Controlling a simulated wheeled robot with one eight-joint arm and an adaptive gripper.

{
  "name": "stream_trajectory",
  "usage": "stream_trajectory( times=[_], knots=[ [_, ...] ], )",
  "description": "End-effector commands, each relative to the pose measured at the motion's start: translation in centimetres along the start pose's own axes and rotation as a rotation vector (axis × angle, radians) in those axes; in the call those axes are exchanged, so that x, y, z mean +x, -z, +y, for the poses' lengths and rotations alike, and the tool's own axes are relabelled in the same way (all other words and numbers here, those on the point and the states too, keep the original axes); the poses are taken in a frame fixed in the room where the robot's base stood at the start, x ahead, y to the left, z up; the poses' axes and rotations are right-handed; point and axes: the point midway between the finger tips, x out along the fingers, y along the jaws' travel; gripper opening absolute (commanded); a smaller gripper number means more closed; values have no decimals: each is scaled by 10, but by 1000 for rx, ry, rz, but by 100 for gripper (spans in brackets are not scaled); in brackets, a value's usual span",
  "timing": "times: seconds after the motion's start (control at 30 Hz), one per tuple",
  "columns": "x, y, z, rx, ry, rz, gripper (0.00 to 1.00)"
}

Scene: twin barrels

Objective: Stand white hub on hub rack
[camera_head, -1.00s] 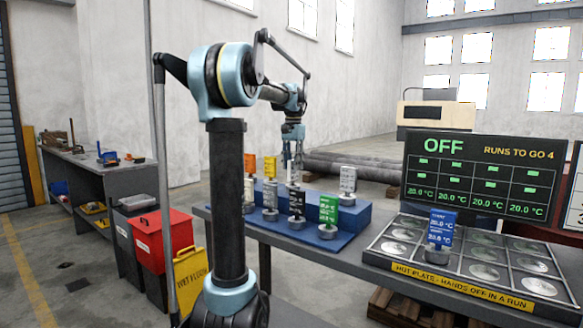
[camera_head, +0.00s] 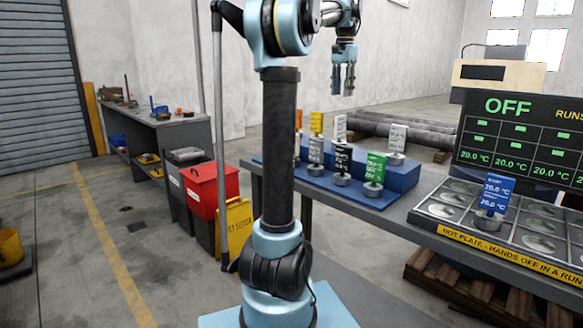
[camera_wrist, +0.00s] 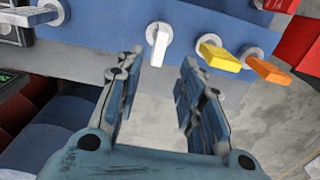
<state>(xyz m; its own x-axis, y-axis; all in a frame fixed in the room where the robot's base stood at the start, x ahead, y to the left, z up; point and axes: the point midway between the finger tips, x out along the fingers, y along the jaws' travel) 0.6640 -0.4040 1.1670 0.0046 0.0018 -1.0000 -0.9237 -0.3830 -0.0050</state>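A white-tagged hub (camera_head: 340,128) stands upright on the raised back step of the blue hub rack (camera_head: 395,177). It also shows in the wrist view (camera_wrist: 158,38), just beyond my fingertips and not between them. A second whitish-tagged hub (camera_head: 397,138) stands on the same step to the right. My gripper (camera_head: 343,92) is raised above the rack, apart from the hubs. In the wrist view my gripper (camera_wrist: 160,72) is open and empty, its fingers spread.
Yellow (camera_head: 317,122), orange (camera_head: 298,120), grey (camera_head: 315,149), black (camera_head: 342,157) and green (camera_head: 375,168) hubs crowd the rack. A blue hub (camera_head: 494,194) stands on the hot plate (camera_head: 450,213). The display (camera_head: 520,135) reads OFF.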

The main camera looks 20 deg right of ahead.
Motion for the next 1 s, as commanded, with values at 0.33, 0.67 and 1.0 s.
stream_trajectory(
  times=[0.33,0.67,1.0],
  knots=[
    [30,-78,-29,-168,10,24,35],
    [100,-205,-45,-444,30,63,35],
    [196,-323,-24,-726,55,104,35]
  ],
)
